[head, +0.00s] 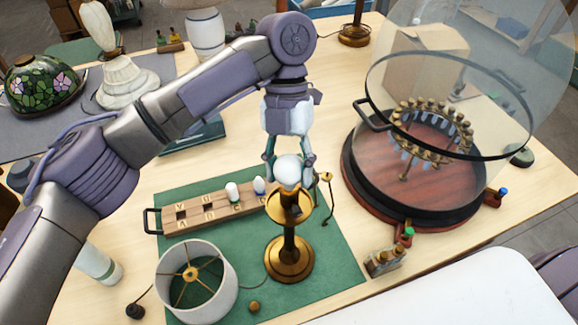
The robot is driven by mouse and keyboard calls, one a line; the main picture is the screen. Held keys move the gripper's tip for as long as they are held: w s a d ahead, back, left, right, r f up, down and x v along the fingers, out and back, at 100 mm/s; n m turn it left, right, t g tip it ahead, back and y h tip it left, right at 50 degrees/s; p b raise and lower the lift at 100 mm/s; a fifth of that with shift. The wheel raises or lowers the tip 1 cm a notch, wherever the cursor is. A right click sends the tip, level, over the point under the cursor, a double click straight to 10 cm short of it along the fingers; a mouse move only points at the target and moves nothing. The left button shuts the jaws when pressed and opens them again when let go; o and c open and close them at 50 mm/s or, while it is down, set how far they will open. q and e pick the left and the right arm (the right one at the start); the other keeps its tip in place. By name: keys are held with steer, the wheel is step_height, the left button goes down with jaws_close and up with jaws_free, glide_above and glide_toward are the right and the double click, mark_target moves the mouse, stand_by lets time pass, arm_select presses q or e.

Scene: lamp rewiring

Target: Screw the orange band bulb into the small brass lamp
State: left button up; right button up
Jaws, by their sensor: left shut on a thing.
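My left gripper (287,168) points down and is shut on a white round bulb (288,172). The bulb is right above the top of the small brass lamp (289,255), at its socket. I cannot tell whether it touches the socket, and no orange band shows on it. The lamp stands upright on a green mat (337,270), without a shade. My right gripper is not in view.
A wooden bulb rack (195,208) behind the lamp holds a few bulbs. A white lampshade (197,278) lies left of the lamp. A large glass dome (470,90) covers a ring of brass pieces at right. A small holder (384,261) stands right of the mat.

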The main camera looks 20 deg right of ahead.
arm_select(q)
steer(key=m+y, duration=0.1)
steer(key=m, duration=0.1)
steer(key=m+t+y, duration=0.1)
steer(key=m, duration=0.2)
steer(key=o, duration=1.2)
steer(key=shift+c, duration=0.2)
